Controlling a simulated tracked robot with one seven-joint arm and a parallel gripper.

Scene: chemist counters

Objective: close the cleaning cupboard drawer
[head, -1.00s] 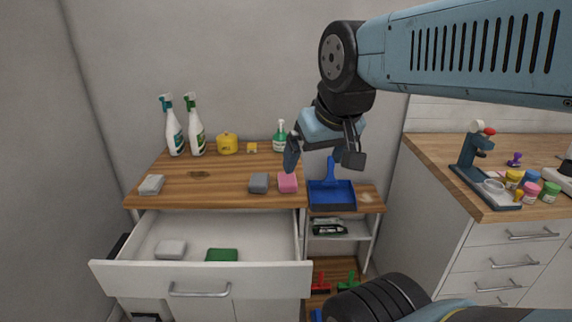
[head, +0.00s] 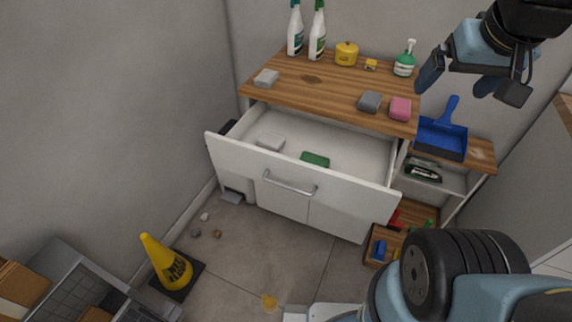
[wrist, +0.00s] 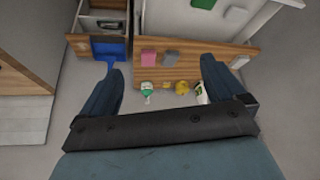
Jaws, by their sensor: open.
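The cleaning cupboard drawer (head: 300,187) is white with a bar handle (head: 290,183), and it is pulled well out below the wooden counter top (head: 325,88). A white block (head: 270,143) and a green pad (head: 315,159) lie inside it. The drawer's inside also shows at the top of the wrist view (wrist: 222,24). My gripper (head: 458,84) is open and empty, in the air above the right end of the counter. In the wrist view, its two fingers (wrist: 160,88) are spread wide with nothing between them.
Spray bottles (head: 305,32), a yellow pot (head: 346,53) and sponges (head: 385,104) stand on the counter. A blue dustpan (head: 441,138) is on the low shelf at right. A yellow cone (head: 167,265) stands on the floor at left. Floor before the drawer is mostly clear.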

